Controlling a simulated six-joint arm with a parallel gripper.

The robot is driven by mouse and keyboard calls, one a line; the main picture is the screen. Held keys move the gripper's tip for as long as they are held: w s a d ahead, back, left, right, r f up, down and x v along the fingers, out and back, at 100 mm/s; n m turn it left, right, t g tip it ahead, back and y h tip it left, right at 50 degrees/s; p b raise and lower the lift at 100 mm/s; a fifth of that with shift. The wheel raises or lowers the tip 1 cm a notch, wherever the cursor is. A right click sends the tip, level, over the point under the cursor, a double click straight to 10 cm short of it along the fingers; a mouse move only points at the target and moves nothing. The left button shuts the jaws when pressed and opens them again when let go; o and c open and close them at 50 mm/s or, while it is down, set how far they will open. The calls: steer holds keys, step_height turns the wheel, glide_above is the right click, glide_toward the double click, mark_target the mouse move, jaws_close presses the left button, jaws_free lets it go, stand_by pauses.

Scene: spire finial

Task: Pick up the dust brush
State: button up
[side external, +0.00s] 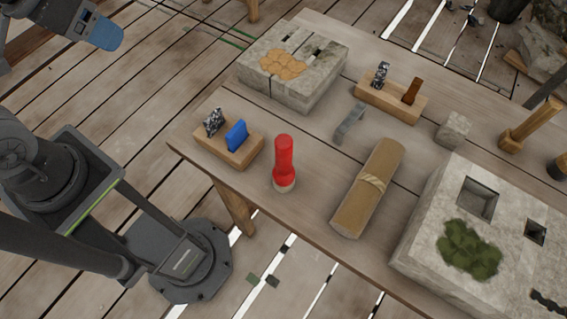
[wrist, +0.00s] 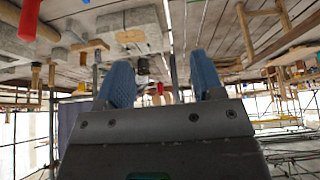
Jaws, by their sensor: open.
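I cannot tell for sure which thing is the dust brush. A red upright thing with a narrow top, wider lower part and pale bottom end (side external: 284,160) stands near the table's front edge and may be it. A red piece also shows at the top left of the wrist view (wrist: 28,18). My gripper (side external: 106,34) is at the top left of the side view, well away from the table things. In the wrist view its two blue fingers (wrist: 163,82) are apart with nothing between them.
The wooden table (side external: 315,205) holds a wooden holder (side external: 240,157) with a blue piece (side external: 236,135), a second holder (side external: 385,100), a rolled tan bundle (side external: 368,188), a grey metal piece (side external: 349,124), a small stone cube (side external: 454,129) and large stone blocks at back (side external: 306,94) and right (side external: 425,220).

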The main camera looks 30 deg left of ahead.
steer(key=m+g, duration=0.6)
steer(key=m, duration=1.4)
glide_above(284, 152)
steer(key=w+a, duration=0.1)
steer(key=w, duration=0.1)
step_height(284, 152, down, 4)
steer(key=shift+f, duration=0.1)
step_height(284, 152, down, 8)
steer(key=shift+a+r, duration=0.1)
steer(key=shift+s+f, duration=0.2)
steer(key=shift+f, duration=1.2)
steer(key=shift+s+f, duration=0.2)
steer(key=shift+f, duration=1.15)
steer(key=c, duration=1.1)
steer(key=shift+r, duration=0.1)
